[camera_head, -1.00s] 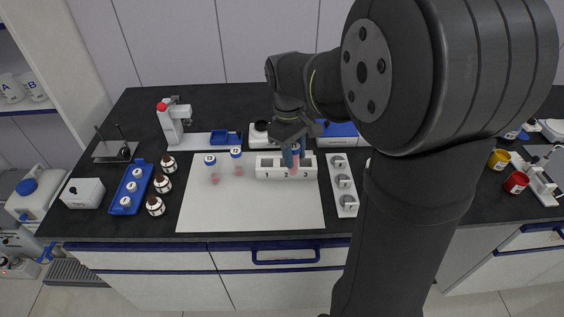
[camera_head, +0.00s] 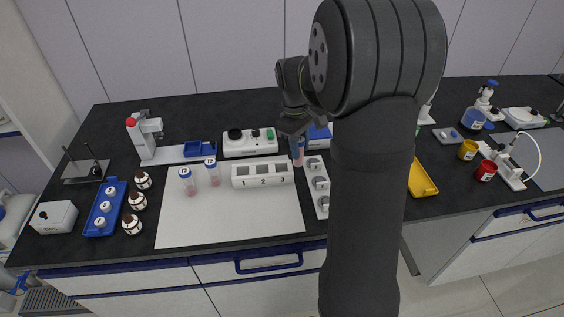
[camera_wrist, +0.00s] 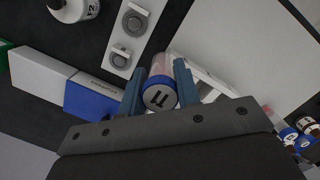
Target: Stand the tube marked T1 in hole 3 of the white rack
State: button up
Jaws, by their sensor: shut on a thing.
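My gripper (camera_wrist: 159,88) is shut on a tube with a blue cap, the T1 tube (camera_wrist: 158,97); its cap mark reads T1 in the wrist view and its body looks pinkish. In the head view my gripper (camera_head: 297,141) holds this tube (camera_head: 298,155) roughly upright at the right end of the white rack (camera_head: 262,181), just past hole 3. Its height over the table is hard to tell. The rack's front is marked 1, 2, 3, and its holes look empty. The rack is partly hidden behind the right finger in the wrist view.
Two blue-capped tubes (camera_head: 187,181) (camera_head: 213,171) stand left of the rack on the white mat (camera_head: 225,224). A white strip with grey knobs (camera_head: 319,184) lies close at the right. A white device (camera_head: 250,145) stands behind the rack.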

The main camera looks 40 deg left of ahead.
jog(key=shift+s+a+f, duration=0.25)
jog(key=shift+a+f, duration=0.6)
jog(key=shift+f, duration=0.35)
jog(key=shift+s+a+f, duration=0.2)
jog(key=shift+a+f, duration=0.6)
jog(key=shift+f, duration=0.35)
jog(key=shift+s+a+f, duration=0.25)
jog(key=shift+a+f, duration=0.6)
jog(key=shift+f, duration=0.35)
jog(key=o, duration=1.1)
jog(key=shift+f, duration=0.15)
jog(key=shift+c, duration=0.2)
notch_tip(320, 180, up, 12)
jog(key=a, duration=0.1)
jog(key=shift+a, duration=0.35)
